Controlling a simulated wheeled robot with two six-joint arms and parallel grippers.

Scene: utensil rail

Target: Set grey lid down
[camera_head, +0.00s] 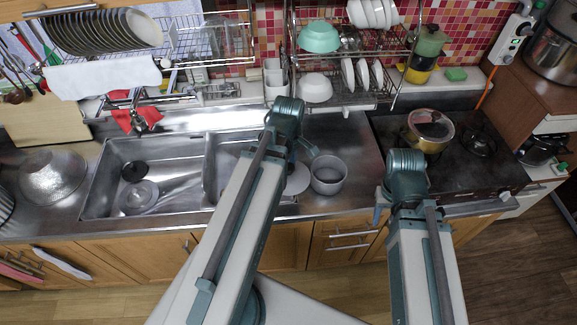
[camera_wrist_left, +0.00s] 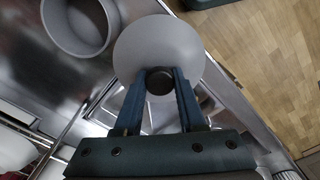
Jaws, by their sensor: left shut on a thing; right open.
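The grey lid (camera_wrist_left: 150,45) is a round disc with a dark knob (camera_wrist_left: 159,81). My left gripper (camera_wrist_left: 160,84) is shut on the knob, with a finger on each side. In the head view the lid (camera_head: 298,179) shows in part beside my left arm, just left of the grey pot (camera_head: 328,174). The pot is open and empty, and it also shows at the upper left of the wrist view (camera_wrist_left: 80,22). I cannot tell the lid's height above the counter. My right gripper (camera_head: 379,204) is open and mostly hidden by its arm, in front of the stove.
The double sink (camera_head: 92,192) lies to the left, its right basin partly behind my left arm. Bare counter (camera_head: 352,140) lies behind the grey pot. A dish rack (camera_head: 345,98) stands at the back.

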